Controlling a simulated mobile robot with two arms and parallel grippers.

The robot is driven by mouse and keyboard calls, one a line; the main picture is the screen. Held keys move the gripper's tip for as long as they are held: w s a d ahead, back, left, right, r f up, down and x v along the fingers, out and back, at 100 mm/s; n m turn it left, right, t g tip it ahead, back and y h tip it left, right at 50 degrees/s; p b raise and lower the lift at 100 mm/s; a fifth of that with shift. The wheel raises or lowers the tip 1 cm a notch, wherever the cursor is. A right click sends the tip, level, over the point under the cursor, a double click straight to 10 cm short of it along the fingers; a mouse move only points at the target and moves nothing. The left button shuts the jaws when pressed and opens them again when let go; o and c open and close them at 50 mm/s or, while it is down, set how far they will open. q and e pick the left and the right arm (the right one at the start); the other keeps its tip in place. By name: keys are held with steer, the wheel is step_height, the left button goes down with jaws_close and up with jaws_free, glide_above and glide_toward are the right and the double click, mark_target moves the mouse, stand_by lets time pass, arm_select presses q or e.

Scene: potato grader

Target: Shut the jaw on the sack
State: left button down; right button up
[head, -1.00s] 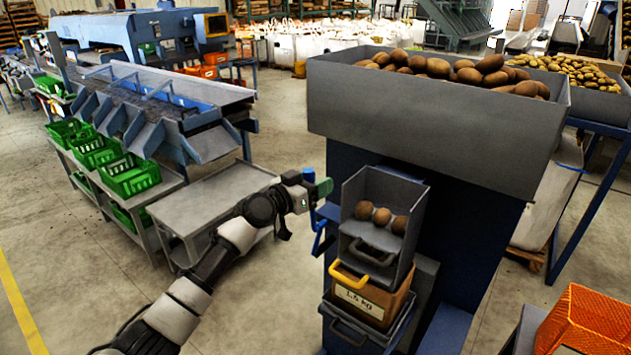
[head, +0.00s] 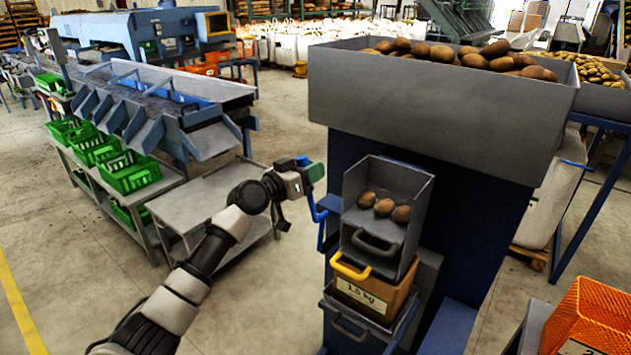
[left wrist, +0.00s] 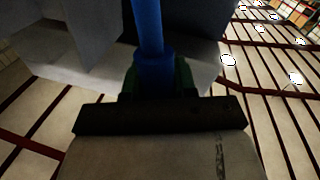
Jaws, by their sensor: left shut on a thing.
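The brown sack (head: 370,297), with a label reading about 1.5 kg, hangs or sits under the grey scale pan (head: 393,238), behind a yellow handle (head: 350,268). A bent blue lever (head: 315,208) sticks out at the left of the grader. My left gripper (head: 306,172) is shut at the upper end of this lever. In the left wrist view the blue bar (left wrist: 148,30) runs into the jaws (left wrist: 155,80). Whether the jaw grips the sack's mouth cannot be told. My right gripper is not in view.
Three potatoes (head: 384,207) lie in the pan. The large grey hopper (head: 430,100) above holds many more. A grey drawer (head: 350,332) sits below the sack. A grey table (head: 205,205) stands left of my arm, an orange crate (head: 590,318) at lower right.

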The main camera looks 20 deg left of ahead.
arm_select(q)
steer(key=a+n+b, duration=0.1)
steer(key=b, duration=0.1)
steer(key=w+a+f+n+b, duration=0.1)
steer(key=a+n+b, duration=0.1)
steer(key=b, duration=0.1)
steer(key=a+f+n+t+b, duration=0.1)
steer(key=n+b, duration=0.1)
steer(key=b, duration=0.1)
steer(key=shift+w+a, duration=0.3)
steer(key=c, duration=1.1)
jaws_free()
steer(key=shift+a+f, duration=0.1)
steer(key=shift+o, duration=1.1)
steer(key=shift+w+a+f, duration=0.15)
steer(key=shift+a, duration=0.1)
steer(key=shift+d, duration=0.15)
steer(key=shift+s, duration=0.2)
